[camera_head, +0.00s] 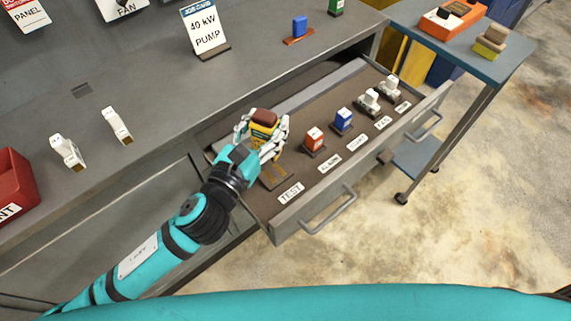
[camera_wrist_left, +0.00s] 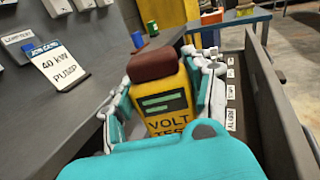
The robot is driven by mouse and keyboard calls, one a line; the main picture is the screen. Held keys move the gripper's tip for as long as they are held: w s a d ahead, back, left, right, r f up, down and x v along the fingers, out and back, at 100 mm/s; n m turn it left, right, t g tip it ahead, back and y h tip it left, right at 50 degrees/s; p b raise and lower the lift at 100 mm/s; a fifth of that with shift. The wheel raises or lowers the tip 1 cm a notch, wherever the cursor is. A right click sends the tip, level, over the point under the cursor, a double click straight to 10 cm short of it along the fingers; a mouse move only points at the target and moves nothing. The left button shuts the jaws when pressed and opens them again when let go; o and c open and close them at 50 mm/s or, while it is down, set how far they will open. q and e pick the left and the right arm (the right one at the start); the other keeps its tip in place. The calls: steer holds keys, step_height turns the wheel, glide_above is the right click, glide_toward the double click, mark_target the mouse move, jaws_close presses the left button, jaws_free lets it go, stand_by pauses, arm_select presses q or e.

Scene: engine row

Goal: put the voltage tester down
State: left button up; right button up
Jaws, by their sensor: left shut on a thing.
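The voltage tester (camera_head: 265,119) is yellow with a brown top, and my left gripper (camera_head: 262,131) is shut on it. In the left wrist view the tester (camera_wrist_left: 165,95) is upright between the fingers, with a dark screen and the letters VOLT. In the head view the gripper holds it over the left end of the open drawer (camera_head: 232,199), above a bare brown holder (camera_head: 273,176) beside the TEST label (camera_head: 291,192). I cannot tell how far its hidden lower end is from the holder. My right gripper is not in view.
The drawer also holds a red block (camera_head: 314,138), a blue block (camera_head: 344,120) and white-and-black pieces (camera_head: 368,101). The grey bench (camera_head: 150,80) carries a 40 kW pump card (camera_head: 205,28) and white pieces (camera_head: 117,125). A blue-topped cart (camera_head: 490,62) stands at the right.

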arm_select(q)
steer(key=shift+w+d+f+b, duration=0.4)
steer(key=shift+w+d+f, duration=0.25)
steer(key=shift+f, duration=0.25)
steer(key=shift+g+h, duration=0.3)
steer(key=shift+h, duration=0.1)
steer(key=f, duration=0.1)
steer(key=f+b, duration=0.1)
steer(key=f, duration=0.2)
steer(key=shift+s+a+f+b, duration=0.1)
steer(key=shift+s+f+b, duration=0.2)
steer(key=shift+f, duration=0.1)
step_height(320, 180, down, 3)
steer(key=shift+w+f+b, duration=0.1)
steer(key=shift+f+b, duration=0.1)
steer(key=shift+b, duration=0.45)
steer(key=shift+f, duration=0.2)
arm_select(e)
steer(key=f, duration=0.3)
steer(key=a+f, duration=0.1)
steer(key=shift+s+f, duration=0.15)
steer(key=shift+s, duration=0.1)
arm_select(q)
steer(key=shift+f, duration=0.1)
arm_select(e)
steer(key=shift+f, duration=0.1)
